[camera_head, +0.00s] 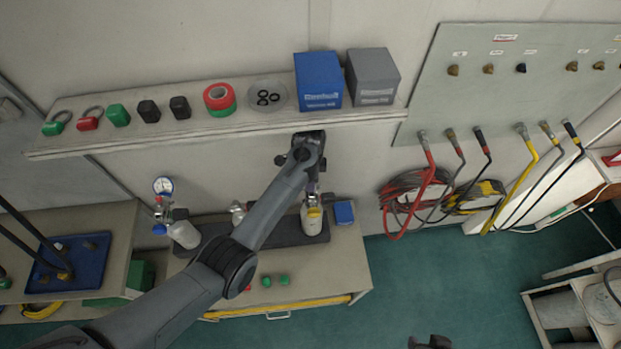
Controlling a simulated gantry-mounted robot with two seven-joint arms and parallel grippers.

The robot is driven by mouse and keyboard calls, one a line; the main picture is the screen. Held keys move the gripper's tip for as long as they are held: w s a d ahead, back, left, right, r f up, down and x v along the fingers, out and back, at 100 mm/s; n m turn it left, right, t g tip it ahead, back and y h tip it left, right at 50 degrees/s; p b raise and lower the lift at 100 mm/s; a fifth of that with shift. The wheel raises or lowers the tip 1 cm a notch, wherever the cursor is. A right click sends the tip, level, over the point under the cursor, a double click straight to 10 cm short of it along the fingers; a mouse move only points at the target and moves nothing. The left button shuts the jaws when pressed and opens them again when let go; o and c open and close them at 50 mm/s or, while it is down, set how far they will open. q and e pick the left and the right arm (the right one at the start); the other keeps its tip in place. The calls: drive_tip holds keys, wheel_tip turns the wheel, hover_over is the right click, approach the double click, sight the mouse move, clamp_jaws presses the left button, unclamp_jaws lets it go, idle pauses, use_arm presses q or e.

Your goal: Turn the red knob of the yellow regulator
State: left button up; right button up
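The yellow regulator (314,212) shows as a small yellow part on top of a pale cylinder (311,222), at the right end of the dark rack on the low cabinet. I cannot make out its red knob; my gripper and wrist cover much of that spot. My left arm reaches in from the lower left, and its gripper (313,190) points down right at the top of this regulator. Its fingers are too small and hidden to tell whether they are open or touching. Only a dark bit of what seems my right gripper (432,342) shows at the bottom edge.
A wall shelf (260,124) with small parts, tape rolls, a blue box (318,80) and a grey box (372,76) overhangs the cabinet (335,262). A gauge regulator (163,187) stands left on the rack. Hoses (410,200) hang at right; green floor lies in front.

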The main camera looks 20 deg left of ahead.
use_arm(q)
drive_tip(key=shift+f, duration=0.3)
drive_tip(key=shift+c, duration=0.5)
clamp_jaws()
